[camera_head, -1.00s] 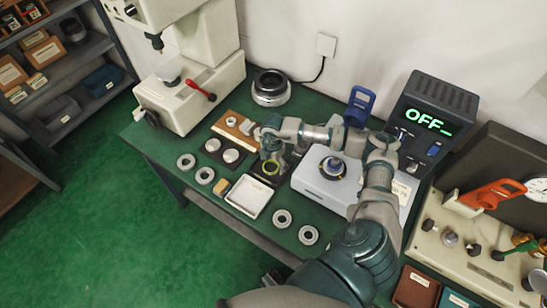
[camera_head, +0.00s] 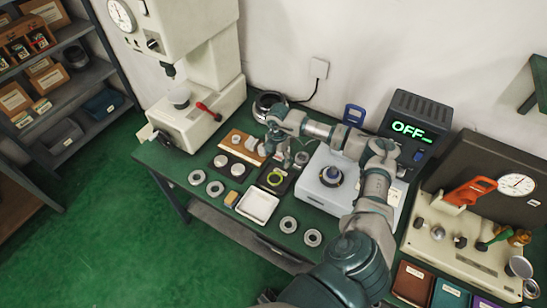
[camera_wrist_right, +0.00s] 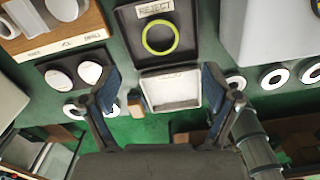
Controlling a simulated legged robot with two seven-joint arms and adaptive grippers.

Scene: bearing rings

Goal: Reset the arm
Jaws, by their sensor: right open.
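My right gripper (camera_head: 276,146) is above the back middle of the green bench. In the right wrist view my right gripper (camera_wrist_right: 164,95) has its two fingers spread wide with nothing between them. A yellow-green ring (camera_head: 274,185) lies in the black tray marked REJECT (camera_wrist_right: 129,55); the ring also shows in the wrist view (camera_wrist_right: 145,42), beyond the fingertips and apart from them. My left gripper is not in view.
The white tray (camera_head: 243,213) is in front of the reject tray. Loose metal rings (camera_head: 288,224) lie on the bench beside it.

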